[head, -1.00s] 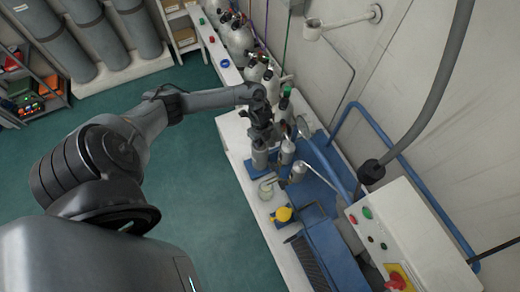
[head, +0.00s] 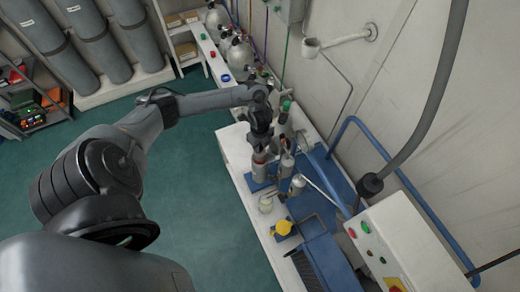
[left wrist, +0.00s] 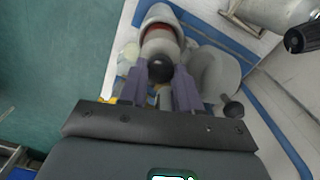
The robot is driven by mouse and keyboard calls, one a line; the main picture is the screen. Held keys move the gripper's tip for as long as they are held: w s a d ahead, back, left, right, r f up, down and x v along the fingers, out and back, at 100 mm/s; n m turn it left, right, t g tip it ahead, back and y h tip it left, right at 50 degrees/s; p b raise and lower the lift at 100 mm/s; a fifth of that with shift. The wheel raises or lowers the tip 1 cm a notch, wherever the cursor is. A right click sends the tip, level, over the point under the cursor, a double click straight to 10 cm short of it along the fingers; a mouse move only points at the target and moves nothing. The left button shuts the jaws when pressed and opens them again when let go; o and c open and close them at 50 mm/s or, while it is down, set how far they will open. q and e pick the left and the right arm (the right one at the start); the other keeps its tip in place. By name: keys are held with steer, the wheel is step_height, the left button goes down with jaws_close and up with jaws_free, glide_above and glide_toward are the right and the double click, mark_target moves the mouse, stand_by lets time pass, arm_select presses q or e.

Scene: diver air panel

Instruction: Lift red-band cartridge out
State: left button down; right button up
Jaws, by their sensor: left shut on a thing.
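The red-band cartridge shows in the left wrist view (left wrist: 158,32) as a pale round body with a dark red band and a black knob on top. My left gripper (left wrist: 168,85) has its two purple fingers on either side of the knob and is shut on it. In the head view my left gripper (head: 262,146) points down over a grey cylindrical housing (head: 260,168) on the bench. A reddish strip shows just under the gripper there. I cannot tell how far the cartridge is out of the housing. My right gripper is in neither view.
Other grey canisters (head: 286,165) stand close to the right of the gripper. A glass jar (head: 265,204) and a yellow item (head: 283,228) are nearer on the white bench. A blue pipe rail (head: 388,160) and a control box (head: 375,235) lie to the right.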

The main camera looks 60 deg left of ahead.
arm_select(q)
step_height(320, 180, up, 21)
steer(key=p, duration=0.8)
